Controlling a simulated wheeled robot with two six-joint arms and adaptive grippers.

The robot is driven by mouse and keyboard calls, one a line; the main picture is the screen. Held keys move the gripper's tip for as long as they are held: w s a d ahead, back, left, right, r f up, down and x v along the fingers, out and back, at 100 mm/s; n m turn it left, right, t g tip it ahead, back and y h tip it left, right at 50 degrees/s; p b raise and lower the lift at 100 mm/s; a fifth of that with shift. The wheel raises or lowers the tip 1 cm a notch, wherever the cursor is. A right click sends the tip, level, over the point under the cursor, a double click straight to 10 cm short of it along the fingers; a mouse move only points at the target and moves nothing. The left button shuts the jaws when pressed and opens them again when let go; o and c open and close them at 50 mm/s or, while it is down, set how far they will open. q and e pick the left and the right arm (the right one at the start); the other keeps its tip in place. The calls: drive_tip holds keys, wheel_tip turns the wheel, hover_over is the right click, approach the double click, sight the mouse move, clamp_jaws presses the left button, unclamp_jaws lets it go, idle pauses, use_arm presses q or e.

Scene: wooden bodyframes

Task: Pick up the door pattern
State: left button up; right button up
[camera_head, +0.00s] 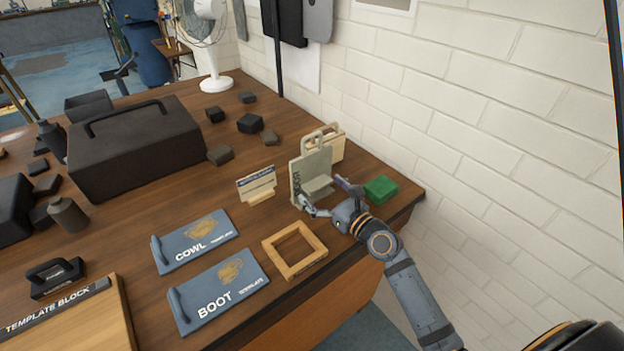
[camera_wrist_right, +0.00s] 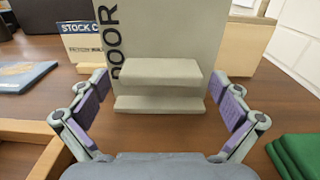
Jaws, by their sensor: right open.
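The door pattern (camera_head: 311,171) is a pale grey upright board with a handle-shaped top, a stepped block on its front and "DOOR" in dark letters. It stands on the wooden table near the wall. It fills the middle of the right wrist view (camera_wrist_right: 165,40), its stepped block (camera_wrist_right: 160,75) between my fingers. My right gripper (camera_head: 330,200) is open, with its purple-padded fingers (camera_wrist_right: 160,108) to either side of the stepped block. The fingers look apart from the block. My left gripper is not in view.
A green block (camera_head: 381,189) lies right of my right gripper, near the table edge. A wooden frame (camera_head: 294,250), blue COWL (camera_head: 195,242) and BOOT (camera_head: 219,290) templates and a small sign (camera_head: 257,186) are to the left. A wooden piece (camera_head: 335,142) stands behind the pattern.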

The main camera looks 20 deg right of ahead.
sight(313, 170)
drive_tip(key=shift+d, duration=0.1)
drive_tip(key=shift+s, duration=0.1)
drive_tip(key=shift+c, duration=0.8)
drive_tip(key=c, duration=1.2)
drive_tip(key=shift+r, duration=0.1)
drive_tip(key=shift+r, duration=0.1)
drive_tip(key=shift+r+p, duration=0.35)
wheel_tip(313, 170, up, 3)
drive_tip(key=shift+p, duration=1.05)
drive_tip(key=s+a+r+p, duration=0.1)
drive_tip(key=s+r, duration=0.2)
drive_tip(key=s, duration=0.1)
drive_tip(key=s+a+r+p, duration=0.1)
drive_tip(key=s+a+r, duration=0.1)
drive_tip(key=s, duration=0.3)
drive_tip(key=s+a+r+p, duration=0.1)
drive_tip(key=s+r, duration=0.3)
drive_tip(key=shift+s+a+p, duration=0.2)
drive_tip(key=shift+a+p, duration=0.05)
drive_tip(key=shift+p, duration=0.05)
